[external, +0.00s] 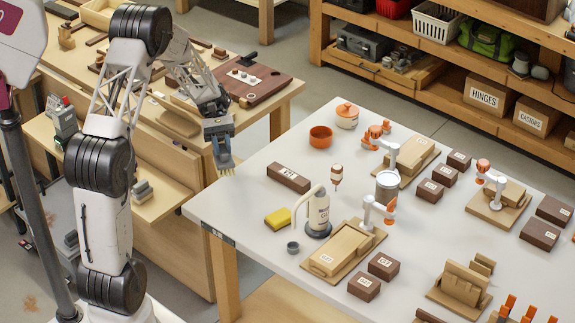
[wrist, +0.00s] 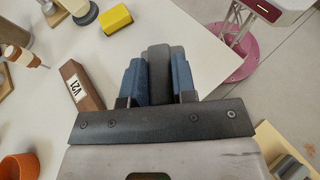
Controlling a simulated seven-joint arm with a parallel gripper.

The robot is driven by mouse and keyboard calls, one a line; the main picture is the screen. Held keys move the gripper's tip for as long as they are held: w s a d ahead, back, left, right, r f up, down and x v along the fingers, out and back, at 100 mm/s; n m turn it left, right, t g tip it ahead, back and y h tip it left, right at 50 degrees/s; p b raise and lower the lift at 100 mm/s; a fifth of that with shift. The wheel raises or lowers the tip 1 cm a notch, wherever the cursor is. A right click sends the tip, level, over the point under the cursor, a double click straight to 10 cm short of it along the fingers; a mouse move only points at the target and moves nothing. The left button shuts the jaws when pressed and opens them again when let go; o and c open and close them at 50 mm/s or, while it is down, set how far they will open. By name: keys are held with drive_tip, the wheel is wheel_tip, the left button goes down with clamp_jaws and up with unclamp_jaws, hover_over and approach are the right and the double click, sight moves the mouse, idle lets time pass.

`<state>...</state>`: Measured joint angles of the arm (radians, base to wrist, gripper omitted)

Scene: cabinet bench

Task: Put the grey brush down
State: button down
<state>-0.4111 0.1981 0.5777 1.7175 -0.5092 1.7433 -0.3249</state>
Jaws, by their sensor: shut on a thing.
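My gripper (external: 223,158) hangs at the left edge of the white table (external: 262,178). In the wrist view its two blue fingers (wrist: 159,84) are closed on the grey brush (wrist: 158,60), a dark grey upright piece between them. The fingers hide much of the brush. In the wrist view, the brush appears over the white surface, close to the table's edge.
A dark brown block (external: 289,178) marked V21 lies near my gripper. A grey object (external: 142,190) rests on a lower wooden shelf at left.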

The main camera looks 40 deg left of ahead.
drive_tip(key=w+d+r+m+y, duration=0.5)
drive_tip(key=w+d+m+y, duration=0.2)
drive_tip(key=d+m+y, duration=0.35)
drive_tip(key=w+d+r+m+y, duration=0.6)
drive_tip(key=w+d+m+y, duration=0.1)
drive_tip(key=d+m+y, duration=0.4)
drive_tip(key=w+d+f+m+t+y, duration=0.1)
drive_tip(key=w+d+f+m+t, duration=0.15)
drive_tip(key=d+m+t, duration=0.6)
drive_tip(key=w+d+f+m+t+y, duration=0.1)
drive_tip(key=w+d+m+t, duration=0.3)
drive_tip(key=d, duration=0.7)
drive_tip(key=s+d+f+m+t+h, duration=0.2)
drive_tip(key=d+m+t+h, duration=0.1)
drive_tip(key=d, duration=0.8)
drive_tip(key=s+d+f+m+t+h, duration=0.2)
drive_tip(key=d+m+t+h, duration=0.2)
drive_tip(key=d, duration=0.7)
drive_tip(key=shift+f+m+t, duration=0.15)
drive_tip(key=shift+m+t, duration=0.3)
drive_tip(key=shift+m, duration=0.35)
drive_tip(key=shift+d, duration=0.1)
wheel_tip(320, 180, down, 6)
drive_tip(key=shift+f, duration=0.2)
